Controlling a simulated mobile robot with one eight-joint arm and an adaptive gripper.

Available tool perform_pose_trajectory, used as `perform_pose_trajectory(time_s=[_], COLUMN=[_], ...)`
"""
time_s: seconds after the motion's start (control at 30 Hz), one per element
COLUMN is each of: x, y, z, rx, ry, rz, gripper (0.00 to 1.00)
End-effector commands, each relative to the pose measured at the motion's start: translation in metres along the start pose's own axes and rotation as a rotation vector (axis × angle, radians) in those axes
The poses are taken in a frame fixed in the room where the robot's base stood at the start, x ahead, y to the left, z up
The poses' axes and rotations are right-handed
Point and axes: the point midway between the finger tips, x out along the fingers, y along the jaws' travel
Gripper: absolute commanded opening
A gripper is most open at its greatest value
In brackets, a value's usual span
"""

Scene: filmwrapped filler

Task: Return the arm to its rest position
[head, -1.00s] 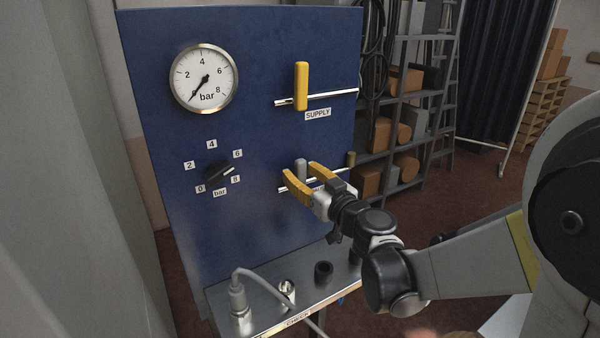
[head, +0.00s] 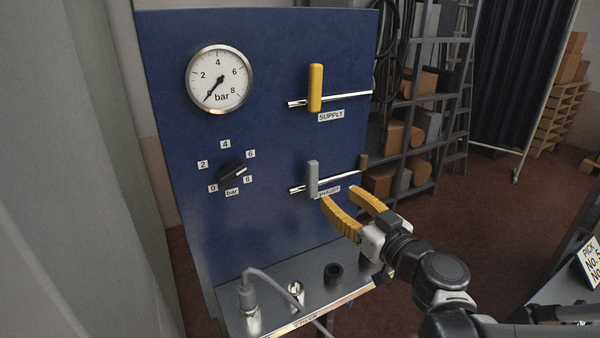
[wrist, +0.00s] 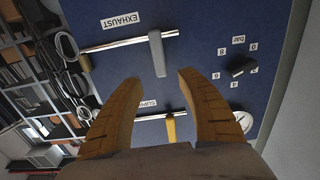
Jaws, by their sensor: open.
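My gripper (head: 338,202) has yellow fingers spread apart with nothing between them. In the head view it is in front of the blue panel (head: 265,150), just below and right of the grey exhaust handle (head: 312,180). The handle stands upright across its silver pipe, and the gripper appears apart from it. The wrist view shows both fingers (wrist: 155,95) open toward the panel, with the grey handle (wrist: 157,54) beyond them. The yellow supply handle (head: 316,88) is also upright across its pipe.
A gauge (head: 219,79) reads near zero; a black knob (head: 232,170) is below it. Storage racks (head: 425,110) stand behind; floor at right is open.

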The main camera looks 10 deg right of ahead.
Motion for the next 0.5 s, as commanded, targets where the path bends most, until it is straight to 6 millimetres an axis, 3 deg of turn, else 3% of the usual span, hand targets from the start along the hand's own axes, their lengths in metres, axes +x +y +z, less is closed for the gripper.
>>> perform_pose_trajectory(time_s=[0.13,0.27,0.4,0.5], x=[-0.001,-0.015,-0.054,-0.091], y=[-0.02,-0.059,-0.088,-0.089], z=[0.009,0.036,0.078,0.102], rx=[0.018,0.068,0.126,0.151], ry=[-0.067,-0.257,-0.551,-0.731], rz=[-0.047,-0.121,-0.11,-0.02], gripper=[0.45,0.45,0.45,0.45])
